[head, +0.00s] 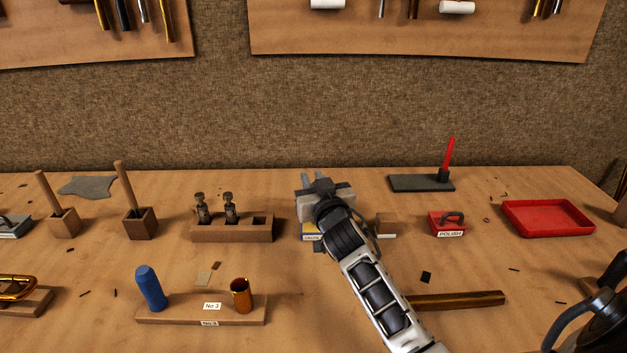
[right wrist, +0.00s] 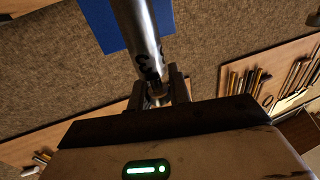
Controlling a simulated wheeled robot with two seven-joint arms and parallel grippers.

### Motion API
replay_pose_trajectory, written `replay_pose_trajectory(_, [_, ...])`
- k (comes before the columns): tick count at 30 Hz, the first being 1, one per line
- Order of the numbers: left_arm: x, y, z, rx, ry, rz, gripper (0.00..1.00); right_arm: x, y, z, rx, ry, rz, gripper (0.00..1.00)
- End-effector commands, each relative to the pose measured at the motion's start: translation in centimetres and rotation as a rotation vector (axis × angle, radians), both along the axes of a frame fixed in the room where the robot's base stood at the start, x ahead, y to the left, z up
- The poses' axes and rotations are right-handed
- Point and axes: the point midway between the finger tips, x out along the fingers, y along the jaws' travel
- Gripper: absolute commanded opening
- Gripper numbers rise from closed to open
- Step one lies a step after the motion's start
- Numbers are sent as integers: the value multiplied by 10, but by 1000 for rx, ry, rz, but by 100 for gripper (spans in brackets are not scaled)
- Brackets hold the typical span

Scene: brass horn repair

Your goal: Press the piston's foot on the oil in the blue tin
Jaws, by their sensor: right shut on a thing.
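My right gripper (head: 318,184) is over the blue tin, towards the back of the table. In the right wrist view its fingers (right wrist: 160,92) are shut on a silver piston (right wrist: 143,40) marked with dark figures. In the head view the gripper and arm hide the piston, so I cannot tell whether its foot touches the oil. Only the front of the blue tin (head: 311,236), with a pale label, shows beside my arm; its inside is hidden.
A wooden rack (head: 245,233) left of the tin holds two pistons and has an empty slot. A red polish tin (head: 450,226) and red tray (head: 548,219) stand to the right. A wooden stand (head: 180,317) and brass-coloured rod (head: 455,299) lie nearer the front.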

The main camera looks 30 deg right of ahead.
Motion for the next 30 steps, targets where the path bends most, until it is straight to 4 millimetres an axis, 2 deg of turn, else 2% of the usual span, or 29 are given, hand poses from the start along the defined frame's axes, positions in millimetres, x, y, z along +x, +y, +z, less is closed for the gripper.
replay_pose_trajectory(1, [0, 1, 7, 8, 1, -2, 54, 0, 0, 10, 0, -2, 0, 0])
replay_pose_trajectory(8, [-5, 4, 8, 36, 28, -7, 54, 0, 0, 29, 1, -4, 0, 0])
replay_pose_trajectory(18, [-4, 9, 20, 53, 27, -5, 54, 0, 0, 56, 1, -6, 0, 0])
replay_pose_trajectory(30, [-4, 10, 17, 50, 33, 6, 54, 0, 0, 60, 0, -5, 0, 0])
